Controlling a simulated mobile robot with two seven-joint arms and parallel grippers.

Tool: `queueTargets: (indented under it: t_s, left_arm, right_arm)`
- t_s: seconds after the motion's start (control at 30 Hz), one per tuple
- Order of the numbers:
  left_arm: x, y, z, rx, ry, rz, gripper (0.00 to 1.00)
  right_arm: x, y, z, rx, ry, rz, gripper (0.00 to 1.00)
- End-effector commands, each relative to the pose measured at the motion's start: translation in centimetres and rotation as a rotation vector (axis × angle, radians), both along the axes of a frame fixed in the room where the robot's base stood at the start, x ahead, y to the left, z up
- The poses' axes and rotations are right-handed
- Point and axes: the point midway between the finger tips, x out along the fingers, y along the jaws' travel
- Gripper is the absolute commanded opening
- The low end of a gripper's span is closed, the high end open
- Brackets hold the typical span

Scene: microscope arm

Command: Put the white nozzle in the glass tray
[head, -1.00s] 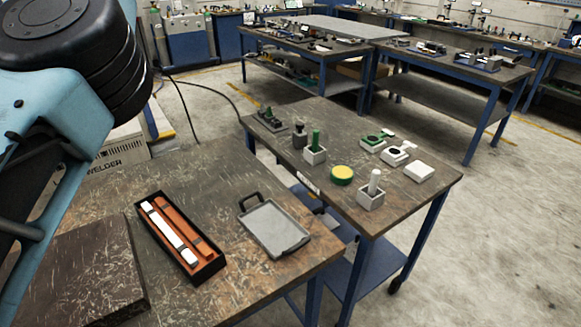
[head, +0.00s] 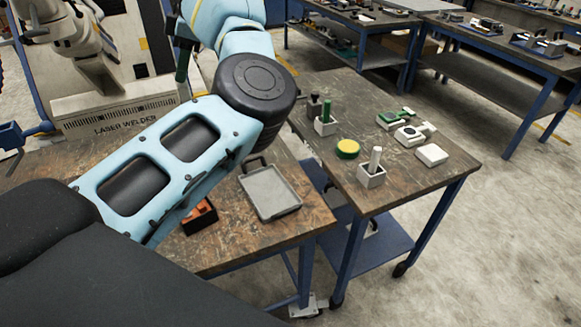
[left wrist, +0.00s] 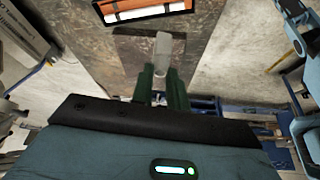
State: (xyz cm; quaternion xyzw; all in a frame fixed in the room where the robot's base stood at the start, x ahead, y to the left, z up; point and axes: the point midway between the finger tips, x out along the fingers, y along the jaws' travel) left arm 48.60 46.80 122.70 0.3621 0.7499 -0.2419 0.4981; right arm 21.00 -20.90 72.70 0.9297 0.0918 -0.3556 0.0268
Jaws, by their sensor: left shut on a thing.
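My left gripper (left wrist: 163,82) has dark green fingers in the left wrist view. It is shut on a pale, rounded piece, which looks like the white nozzle (left wrist: 162,50), held over the worn table. In the head view my left arm crosses the near table; the held piece cannot be made out there. A shallow grey tray (head: 268,192) with a dark handle lies on the near table, right of my arm, and looks like the glass tray. It is empty and apart from the gripper. My right gripper is not in view.
A black case (head: 200,217) with orange inside is mostly behind my arm; it also shows in the wrist view (left wrist: 146,10). The second table holds a white cylinder in a box (head: 371,176), a green one in a box (head: 325,125) and a yellow disc (head: 347,148).

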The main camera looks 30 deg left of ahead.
Motion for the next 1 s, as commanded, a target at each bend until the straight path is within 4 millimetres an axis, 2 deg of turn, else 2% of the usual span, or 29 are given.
queueTargets:
  t_s: [0.03, 0.1, 0.3, 0.53, 0.77, 0.87, 1.0]
  left_arm:
    - [-0.4, 0.9, -1.5, 0.005, 0.007, -0.006, 0.0]
    - [-0.6, 1.8, -3.3, 0.005, 0.006, -0.033, 0.0]
    - [-1.4, 4.1, -7.7, 0.006, 0.009, -0.16, 0.0]
    - [-1.9, 5.3, -12.1, 0.005, 0.012, -0.423, 0.0]
    - [-1.8, 4.1, -15.8, 0.003, 0.014, -0.777, 0.0]
    - [-1.9, 2.8, -17.4, 0.001, 0.016, -0.948, 0.0]
    - [-2.1, 0.0, -19.7, 0.0, 0.017, -1.217, 0.0]
  right_arm:
    - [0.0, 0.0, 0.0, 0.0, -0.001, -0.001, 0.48]
    - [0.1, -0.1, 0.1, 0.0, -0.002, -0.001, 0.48]
    - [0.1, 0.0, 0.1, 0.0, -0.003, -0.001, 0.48]
    - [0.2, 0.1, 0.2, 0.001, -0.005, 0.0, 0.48]
    - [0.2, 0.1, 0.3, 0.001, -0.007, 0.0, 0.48]
    - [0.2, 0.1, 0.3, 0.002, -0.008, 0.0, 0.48]
    - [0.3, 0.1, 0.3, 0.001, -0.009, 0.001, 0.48]
